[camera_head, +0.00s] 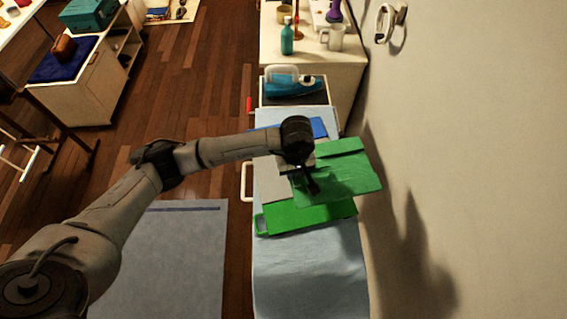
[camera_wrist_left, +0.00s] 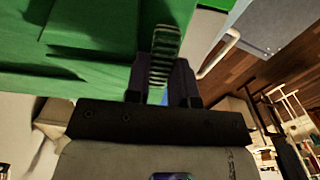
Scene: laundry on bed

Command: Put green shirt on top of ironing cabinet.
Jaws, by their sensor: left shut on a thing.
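A folded green shirt (camera_head: 345,178) is held flat above the ironing cabinet, and its right edge reaches towards the wall. My left gripper (camera_head: 311,183) is shut on its left edge. In the left wrist view, the gripper (camera_wrist_left: 168,72) has its fingers against the green cloth (camera_wrist_left: 85,35), which fills the upper left. The long, narrow ironing cabinet has a light blue top (camera_head: 310,275) along the wall. A second flat green piece (camera_head: 300,218) is below the shirt; I cannot tell whether it is cloth. My right gripper is in neither view.
A blue iron (camera_head: 290,88) sits at the cabinet's far end. Behind it, a white counter (camera_head: 318,62) holds a teal bottle (camera_head: 287,38) and a white mug (camera_head: 333,38). The wall (camera_head: 480,150) bounds the right side. Open wood floor (camera_head: 190,90) lies left.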

